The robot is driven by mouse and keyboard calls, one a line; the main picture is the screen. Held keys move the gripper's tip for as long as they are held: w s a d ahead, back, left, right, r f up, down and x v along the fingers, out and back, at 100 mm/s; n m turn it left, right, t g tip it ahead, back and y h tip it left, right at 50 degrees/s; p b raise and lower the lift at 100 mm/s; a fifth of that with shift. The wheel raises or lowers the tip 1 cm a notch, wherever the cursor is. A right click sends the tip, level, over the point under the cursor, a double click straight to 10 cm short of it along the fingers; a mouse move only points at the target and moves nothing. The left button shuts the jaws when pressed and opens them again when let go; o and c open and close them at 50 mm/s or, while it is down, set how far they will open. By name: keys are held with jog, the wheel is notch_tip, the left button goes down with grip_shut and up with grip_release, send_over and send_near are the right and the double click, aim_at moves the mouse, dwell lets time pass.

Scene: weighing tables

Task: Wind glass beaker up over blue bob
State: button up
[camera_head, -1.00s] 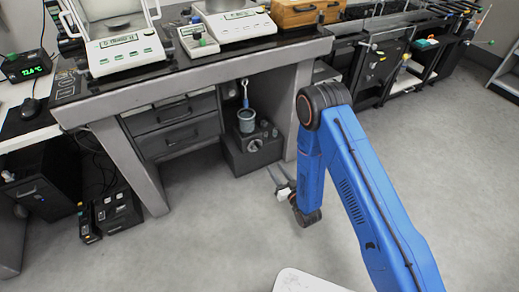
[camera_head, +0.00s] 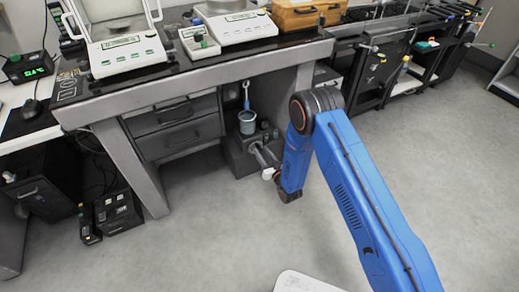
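A glass beaker (camera_head: 247,122) stands on a dark jack-like stand (camera_head: 238,157) under the bench. A blue bob (camera_head: 246,104) hangs from a hook just above or at the beaker's mouth; whether its tip is inside the glass is too small to tell. My gripper (camera_head: 258,153) reaches from the right to the stand's front, where the round knob showed earlier. Its grey fingers now cover most of that knob. I cannot tell whether they touch it or how far apart they are.
The bench (camera_head: 190,84) carries balances (camera_head: 122,45) above, with its edge over the stand. Drawers (camera_head: 177,125) are left of the stand, and a bench leg (camera_head: 301,82) is close to my arm. A black box (camera_head: 118,211) sits on the floor at left.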

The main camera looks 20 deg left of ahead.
aim_at(260, 147)
jog(key=shift+x, duration=1.8)
jog(key=shift+c, duration=0.4)
grip_shut()
